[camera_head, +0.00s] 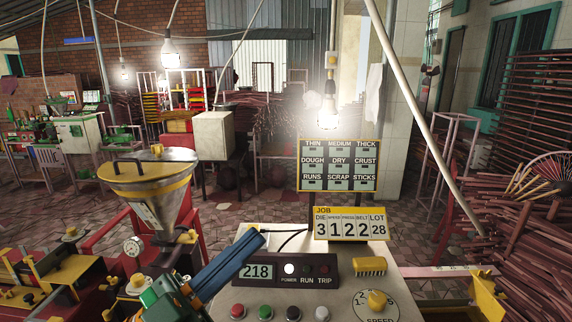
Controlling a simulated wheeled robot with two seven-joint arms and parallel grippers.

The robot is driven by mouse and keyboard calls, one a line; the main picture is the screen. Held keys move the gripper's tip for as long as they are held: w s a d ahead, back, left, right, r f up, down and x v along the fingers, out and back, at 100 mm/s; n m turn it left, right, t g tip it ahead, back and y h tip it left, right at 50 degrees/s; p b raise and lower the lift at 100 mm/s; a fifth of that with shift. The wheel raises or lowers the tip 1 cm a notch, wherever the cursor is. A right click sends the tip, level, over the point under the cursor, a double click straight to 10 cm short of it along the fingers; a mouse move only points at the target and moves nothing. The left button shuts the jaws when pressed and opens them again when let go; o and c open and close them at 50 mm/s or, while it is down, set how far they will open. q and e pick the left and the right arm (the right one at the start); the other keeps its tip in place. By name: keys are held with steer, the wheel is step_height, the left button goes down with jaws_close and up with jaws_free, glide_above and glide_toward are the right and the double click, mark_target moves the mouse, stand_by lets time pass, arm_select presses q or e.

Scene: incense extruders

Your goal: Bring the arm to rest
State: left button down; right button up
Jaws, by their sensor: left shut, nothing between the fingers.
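My left gripper (252,243) reaches in from the lower left, with long blue fingers pointing up and to the right. The fingers lie together, shut, with nothing seen between them. They are in front of the left side of the control panel (345,263), beside the display reading 218 (257,272). I cannot tell whether they touch it. My right gripper does not show.
A steel hopper (150,195) with a gauge stands at the left. Red, green, black and white buttons (265,312) and a yellow speed dial (376,300) are on the panel. A JOB sign (349,225) stands behind; stick bundles (520,215) are at right.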

arm_select(q)
steer(key=w+a+f+n+t+y, duration=0.3)
steer(key=a+f+n+t+y, duration=0.15)
steer(key=n+y, duration=0.4)
steer(key=w+a+f+n+t+y, duration=0.4)
steer(key=a+f+n+y, duration=0.15)
steer(key=n+y, duration=0.3)
steer(key=s+a+f+n+g+y, duration=0.1)
steer(key=a+f+g+y, duration=0.15)
steer(key=f, duration=0.25)
steer(key=s+a+f+g+y, duration=0.1)
steer(key=f+g, duration=0.2)
steer(key=f, duration=0.2)
steer(key=s+a+f+n+g+y, duration=0.1)
steer(key=s+f+g+y, duration=0.1)
steer(key=f, duration=0.3)
steer(key=s+d+f+m+g+h, duration=0.35)
steer(key=s+f+g, duration=0.75)
steer(key=s+f, duration=0.6)
steer(key=s+f+g+y, duration=0.1)
steer(key=s+f, duration=0.1)
steer(key=f, duration=0.7)
steer(key=s+f, duration=0.2)
steer(key=f, duration=0.6)
steer(key=s+a+f+g, duration=0.1)
steer(key=s+a+f, duration=0.1)
steer(key=s+f, duration=0.7)
steer(key=shift+s+a+b, duration=0.2)
steer(key=shift+s+b, duration=0.2)
steer(key=shift+s, duration=0.55)
